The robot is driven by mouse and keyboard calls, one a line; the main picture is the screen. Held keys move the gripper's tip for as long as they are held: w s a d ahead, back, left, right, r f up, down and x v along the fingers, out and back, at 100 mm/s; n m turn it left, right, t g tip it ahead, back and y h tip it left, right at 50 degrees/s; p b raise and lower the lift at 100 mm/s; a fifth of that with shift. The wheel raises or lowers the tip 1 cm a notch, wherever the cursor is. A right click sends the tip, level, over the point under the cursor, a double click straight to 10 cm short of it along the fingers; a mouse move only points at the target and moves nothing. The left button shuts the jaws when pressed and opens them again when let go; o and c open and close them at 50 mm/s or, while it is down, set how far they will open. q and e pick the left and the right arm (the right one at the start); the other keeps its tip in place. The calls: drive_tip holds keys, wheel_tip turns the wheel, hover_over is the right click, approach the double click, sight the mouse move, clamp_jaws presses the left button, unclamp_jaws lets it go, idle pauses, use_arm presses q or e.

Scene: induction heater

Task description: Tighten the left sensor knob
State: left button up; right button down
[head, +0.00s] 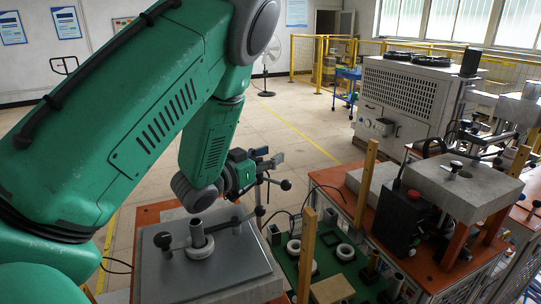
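My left arm comes in from the left and fills much of the head view. My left gripper (273,155) is at the arm's end, pointing right, its two fingers apart with nothing seen between them. It is above and behind a grey box-like fixture (215,268). On this fixture are a dark round knob (163,240) on a lever and an upright metal tube in a white ring (199,245). A dark ball-ended lever (286,184) shows just below the gripper, apart from the fingers. I cannot tell which part is the left sensor knob. My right gripper is out of view.
A green board with white rings (345,252) and upright wooden posts (307,255) lies right of the fixture. A black control box (398,222) and a second grey fixture (465,190) stand farther right. Open floor (300,125) lies behind the gripper.

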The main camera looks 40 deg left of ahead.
use_arm(q)
drive_tip(key=shift+s+a, duration=0.35)
drive_tip(key=shift+a, duration=0.25)
clamp_jaws()
drive_tip(key=shift+a+f, duration=0.15)
drive_tip(key=shift+a, duration=0.05)
drive_tip(key=shift+w+d, duration=0.1)
drive_tip(key=shift+d+f, duration=0.1)
drive_tip(key=shift+d, duration=0.1)
